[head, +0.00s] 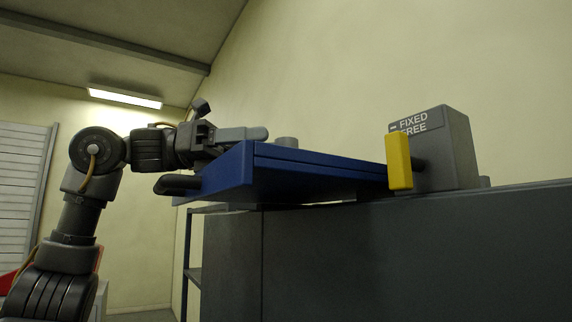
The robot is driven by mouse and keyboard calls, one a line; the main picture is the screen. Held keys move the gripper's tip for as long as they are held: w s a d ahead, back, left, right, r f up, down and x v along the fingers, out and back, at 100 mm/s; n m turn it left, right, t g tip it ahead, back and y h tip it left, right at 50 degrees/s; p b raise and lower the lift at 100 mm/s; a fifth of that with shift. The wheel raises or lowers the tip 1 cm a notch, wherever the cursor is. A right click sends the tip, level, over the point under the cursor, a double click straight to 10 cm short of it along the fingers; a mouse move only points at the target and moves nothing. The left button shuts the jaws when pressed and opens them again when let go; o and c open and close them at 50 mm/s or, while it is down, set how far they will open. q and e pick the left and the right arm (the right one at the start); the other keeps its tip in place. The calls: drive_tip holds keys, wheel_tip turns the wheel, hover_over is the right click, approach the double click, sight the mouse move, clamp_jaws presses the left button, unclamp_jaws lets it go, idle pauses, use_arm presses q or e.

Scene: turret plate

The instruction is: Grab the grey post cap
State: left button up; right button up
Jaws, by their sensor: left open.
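A grey post cap (286,142) shows as a short round top just above the far edge of the blue turret plate (310,170); its lower part is hidden by the plate. My left gripper (262,133) comes in from the left over the plate, with its fingers pointing right. It is open, and its tips are a short way left of the cap, apart from it in the picture. The depth between them is hard to judge from this low angle. My right gripper is not in view.
A grey box (455,150) labelled FIXED and FREE, with a yellow lever (399,162), stands at the plate's right. A black handle (178,184) sticks out from the plate's left. The dark cabinet (400,255) is underneath. The space above the plate looks clear.

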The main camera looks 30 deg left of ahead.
sight(288, 140)
use_arm(q)
drive_tip(key=x, duration=0.3)
drive_tip(key=shift+w+d+p, duration=0.15)
drive_tip(key=shift+w+p, duration=0.1)
drive_tip(key=shift+p, duration=0.15)
drive_tip(key=shift+x, duration=0.9)
drive_tip(key=shift+s+a, duration=0.1)
drive_tip(key=shift+a, duration=0.2)
drive_tip(key=c, duration=0.6)
drive_tip(key=shift+d, duration=0.15)
drive_tip(key=c, duration=0.6)
drive_tip(key=shift+o, duration=0.2)
drive_tip(key=shift+r, duration=0.15)
drive_tip(key=shift+r, duration=0.6)
wheel_tip(288, 140, up, 8)
drive_tip(key=shift+d+f, duration=0.1)
drive_tip(key=shift+f, duration=0.15)
drive_tip(key=shift+r, duration=0.55)
